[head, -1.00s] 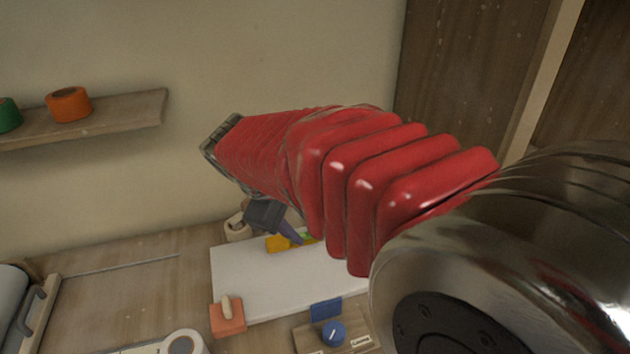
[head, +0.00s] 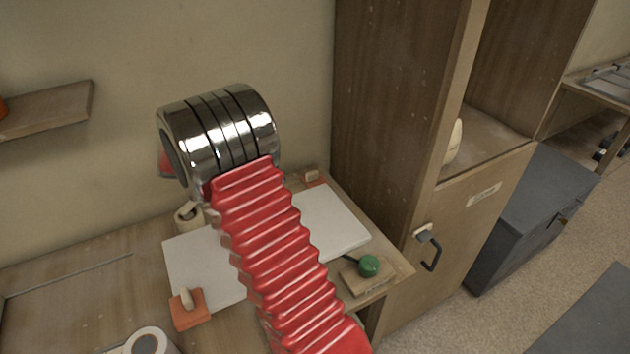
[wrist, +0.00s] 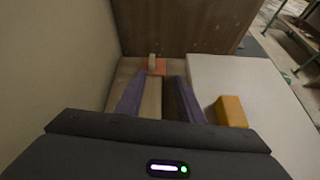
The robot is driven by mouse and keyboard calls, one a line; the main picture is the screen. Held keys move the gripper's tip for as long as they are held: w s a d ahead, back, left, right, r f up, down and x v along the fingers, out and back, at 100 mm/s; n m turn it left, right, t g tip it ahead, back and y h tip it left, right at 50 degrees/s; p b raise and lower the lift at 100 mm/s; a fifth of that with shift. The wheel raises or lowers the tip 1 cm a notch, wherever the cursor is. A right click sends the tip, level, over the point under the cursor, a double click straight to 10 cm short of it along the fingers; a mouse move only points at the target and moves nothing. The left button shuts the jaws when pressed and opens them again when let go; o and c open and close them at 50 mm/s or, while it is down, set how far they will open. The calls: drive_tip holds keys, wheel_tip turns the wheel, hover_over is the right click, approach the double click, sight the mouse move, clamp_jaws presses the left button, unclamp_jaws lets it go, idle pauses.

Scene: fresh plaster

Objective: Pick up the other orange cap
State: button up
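One orange cap (head: 188,310), a square piece with a pale upright peg, sits at the near left corner of the white board (head: 340,225). A second orange cap (head: 312,178) with a pale peg is at the board's far side; what appears to be this one shows ahead in the wrist view (wrist: 158,66). My gripper (wrist: 161,78) is open, its two bluish fingers apart with no object visible between them. The far cap appears just beyond the fingertips. In the head view my gripper is hidden behind my arm.
A yellow-orange block (wrist: 231,111) lies on the board, right of my fingers. A tape roll (head: 188,216) stands beside the board. A green knob (head: 369,265) is at the front edge. A tall wooden cabinet (head: 385,120) rises to the right; the wall is behind.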

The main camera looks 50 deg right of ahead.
sight(308, 173)
drive_tip(key=shift+w+d+f+n+h, duration=0.6)
drive_tip(key=shift+w+d+f, duration=0.25)
drive_tip(key=shift+d+f, duration=0.15)
drive_tip(key=shift+d, duration=0.1)
drive_tip(key=x, duration=0.8)
drive_tip(key=shift+s+d+f, duration=0.15)
drive_tip(key=shift+s, duration=0.05)
drive_tip(key=shift+x, duration=2.6)
drive_tip(key=shift+s+f, duration=0.1)
drive_tip(key=shift+c, duration=0.7)
clamp_jaws()
